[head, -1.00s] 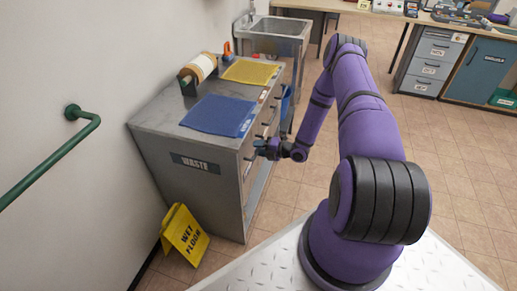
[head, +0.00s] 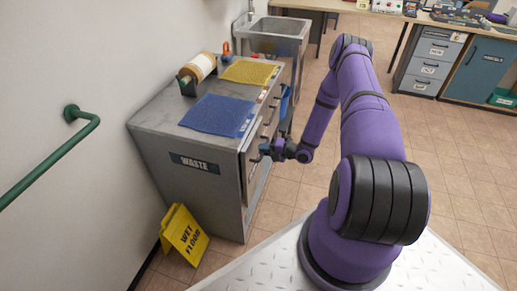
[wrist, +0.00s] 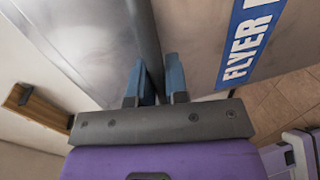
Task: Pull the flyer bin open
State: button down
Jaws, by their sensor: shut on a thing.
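The flyer bin front (wrist: 205,45) is a grey panel with a blue label reading FLYER, at the right in the wrist view. In the head view the bin front (head: 257,172) is on the right side of the grey waste cabinet (head: 190,185) and stands out from it a little.
A blue mat (head: 217,115), a yellow mat (head: 250,72) and a roll (head: 200,67) lie on the cabinet top. A yellow wet floor sign (head: 184,235) stands by the cabinet's near side. A sink (head: 275,38) is behind. The tiled floor to the right is clear.

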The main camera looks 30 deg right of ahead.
jog(key=f+v, duration=0.3)
jog(key=v, duration=1.4)
jog(key=s+f+v, duration=0.1)
jog(key=f+v, duration=0.3)
jog(key=v, duration=1.3)
jog(key=shift+s+d+f, duration=0.15)
jog(key=shift+d+f, duration=0.05)
jog(key=shift+d, duration=0.2)
jog(key=c, duration=1.1)
grip_release()
jog(key=v, duration=1)
jog(key=shift+s+d, duration=0.25)
jog(key=shift+s, duration=0.05)
jog(key=shift+r, duration=0.1)
